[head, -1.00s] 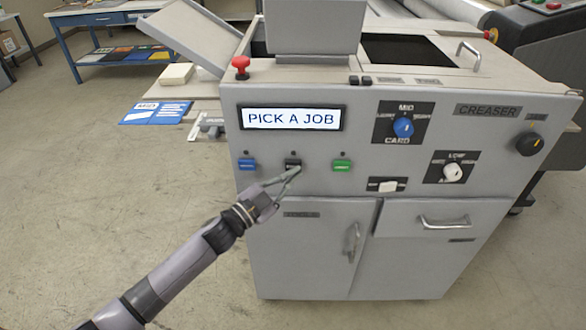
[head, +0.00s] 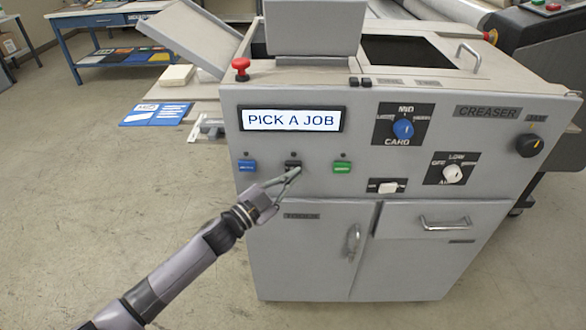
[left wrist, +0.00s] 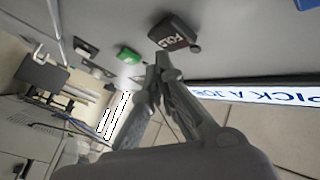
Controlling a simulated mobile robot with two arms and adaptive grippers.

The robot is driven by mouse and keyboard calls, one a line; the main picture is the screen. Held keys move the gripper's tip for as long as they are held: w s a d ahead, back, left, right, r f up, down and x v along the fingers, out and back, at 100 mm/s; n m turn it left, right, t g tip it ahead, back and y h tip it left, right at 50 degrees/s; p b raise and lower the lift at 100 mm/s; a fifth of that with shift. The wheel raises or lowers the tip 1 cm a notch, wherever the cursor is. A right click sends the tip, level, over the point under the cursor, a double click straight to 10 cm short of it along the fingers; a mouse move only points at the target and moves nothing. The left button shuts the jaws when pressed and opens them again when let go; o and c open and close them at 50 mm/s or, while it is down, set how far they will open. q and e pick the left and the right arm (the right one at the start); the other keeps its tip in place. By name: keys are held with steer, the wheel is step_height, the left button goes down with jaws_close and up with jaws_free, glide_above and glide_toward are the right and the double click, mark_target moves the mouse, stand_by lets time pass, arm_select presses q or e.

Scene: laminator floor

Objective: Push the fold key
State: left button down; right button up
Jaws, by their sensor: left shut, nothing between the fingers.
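The fold key (head: 292,165) is a black key in the middle of a row of three on the creaser's grey front. Its white FOLD label shows in the left wrist view (left wrist: 174,34). My left gripper (head: 298,171) is shut and empty, its fingertips at the lower right of the key in the head view. In the left wrist view the fingertips (left wrist: 162,60) are just below the key's label end. I cannot tell whether they touch the key or panel. The display (head: 292,119) above reads PICK A JOB. My right gripper is not in view.
A blue key (head: 247,166) is left of the fold key and a green key (head: 342,167) right of it. A red knob (head: 241,66) stands above the display. Dials, a white rocker switch (head: 388,187) and a drawer handle (head: 444,222) are further right.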

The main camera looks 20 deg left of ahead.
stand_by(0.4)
arm_select(q)
steer(key=shift+w+a, duration=0.15)
steer(key=shift+w, duration=0.3)
steer(key=shift+w+a, duration=0.1)
steer(key=shift+w, duration=0.15)
stand_by(0.5)
steer(key=shift+s, duration=0.15)
steer(key=shift+s+d, duration=0.2)
steer(key=shift+s, duration=0.35)
steer(key=shift+s+p, duration=0.1)
steer(key=shift+p, duration=0.25)
steer(key=shift+s+d+p, duration=0.3)
steer(key=shift+s, duration=0.65)
steer(key=shift+s+d+p, duration=0.25)
steer(key=shift+s+p, duration=0.1)
steer(key=shift+s, duration=0.55)
steer(key=shift+s+d+p, duration=0.3)
steer(key=shift+s, duration=0.65)
